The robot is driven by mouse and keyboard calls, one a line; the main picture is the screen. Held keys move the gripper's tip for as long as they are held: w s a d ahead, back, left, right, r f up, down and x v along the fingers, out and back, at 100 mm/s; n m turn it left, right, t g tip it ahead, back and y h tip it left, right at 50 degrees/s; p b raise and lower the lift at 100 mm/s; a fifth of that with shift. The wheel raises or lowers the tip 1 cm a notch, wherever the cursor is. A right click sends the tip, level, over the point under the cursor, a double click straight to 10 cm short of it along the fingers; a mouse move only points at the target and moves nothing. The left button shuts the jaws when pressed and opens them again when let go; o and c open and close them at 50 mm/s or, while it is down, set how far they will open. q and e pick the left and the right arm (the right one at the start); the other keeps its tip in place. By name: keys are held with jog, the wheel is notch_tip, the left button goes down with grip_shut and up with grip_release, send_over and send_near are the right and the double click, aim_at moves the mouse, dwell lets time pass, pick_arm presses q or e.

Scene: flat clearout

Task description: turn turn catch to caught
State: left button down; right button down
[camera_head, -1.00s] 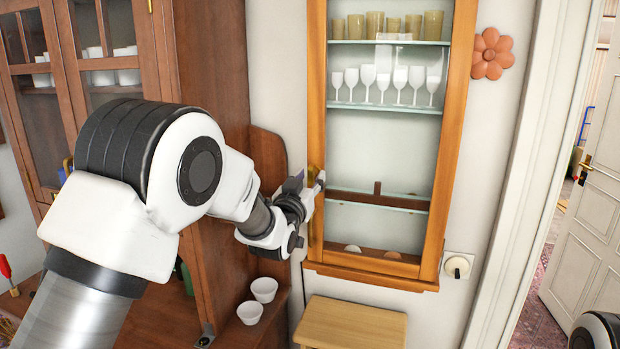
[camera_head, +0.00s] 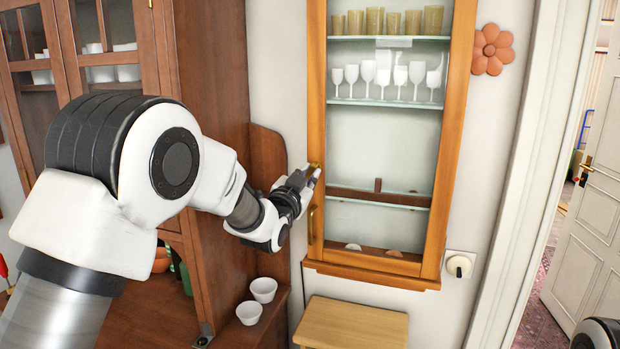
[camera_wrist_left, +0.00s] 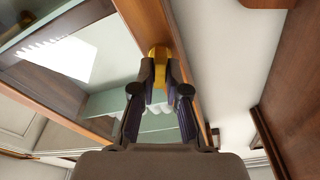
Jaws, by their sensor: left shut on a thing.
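The turn catch (camera_head: 316,165) is a small brass piece on the left upright of the wall cabinet's wooden door frame. In the left wrist view the brass catch (camera_wrist_left: 158,54) shows between and just beyond my fingertips. My left gripper (camera_head: 311,173) is at the catch, its fingers shut on it, and partly covers it. In the left wrist view both fingers (camera_wrist_left: 160,75) sit on either side of the brass. The catch's turned position cannot be told. My right gripper is not in view.
The glass-fronted wall cabinet (camera_head: 444,200) holds glasses and cups on shelves. A brass pull handle (camera_head: 311,226) is below the catch. A brown wooden dresser (camera_head: 210,110) stands close on the left, with two white bowls (camera_head: 263,290) low down. A wooden stool (camera_head: 350,322) is below the cabinet.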

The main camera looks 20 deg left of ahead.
pick_arm(q)
jog(key=shift+f+m+b, duration=0.1)
jog(key=shift+m+b, duration=0.25)
jog(key=shift+m, duration=0.15)
jog(key=m+b, duration=0.1)
jog(key=m, duration=0.1)
jog(key=shift+m+h, duration=0.3)
jog(key=shift+m+g, duration=0.3)
jog(key=shift+m, duration=0.5)
